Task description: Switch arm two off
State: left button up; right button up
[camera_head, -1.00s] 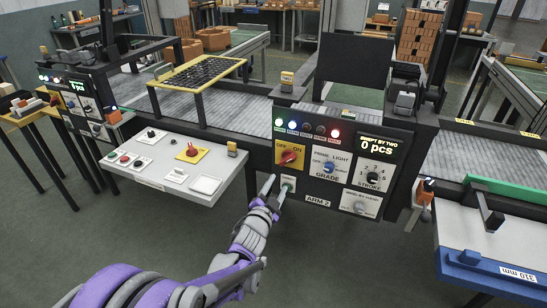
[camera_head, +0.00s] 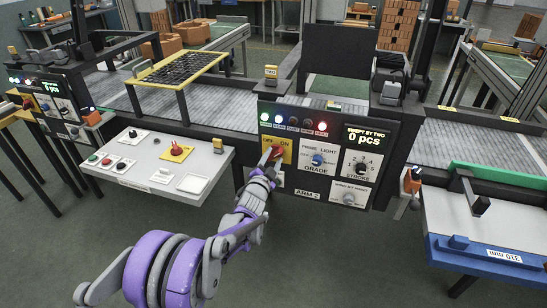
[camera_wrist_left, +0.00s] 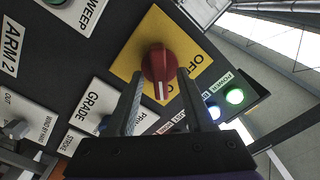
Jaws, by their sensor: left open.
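The arm 2 panel (camera_head: 330,158) stands in the middle of the head view. Its red rotary knob (camera_head: 278,151) sits on a yellow OFF/ON plate (camera_wrist_left: 193,52) at the panel's upper left. In the left wrist view the red knob (camera_wrist_left: 159,66) has a white mark pointing down the picture; the lettering is partly covered, so I cannot tell which word it marks. My left gripper (camera_head: 271,160) is at the knob. Its fingers are open, one on each side of the knob in the wrist view; contact is unclear. My right gripper is not in view.
The arm 2 panel also carries a GRADE knob (camera_head: 317,160), a STROKE dial (camera_head: 361,168) and a display reading 0 pcs (camera_head: 366,138). Green, blue and red lamps are lit. A grey console (camera_head: 150,165) with a red mushroom button (camera_head: 177,150) stands at the left.

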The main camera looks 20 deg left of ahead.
pick_arm(q)
jog(key=shift+w, duration=0.3)
grip_shut()
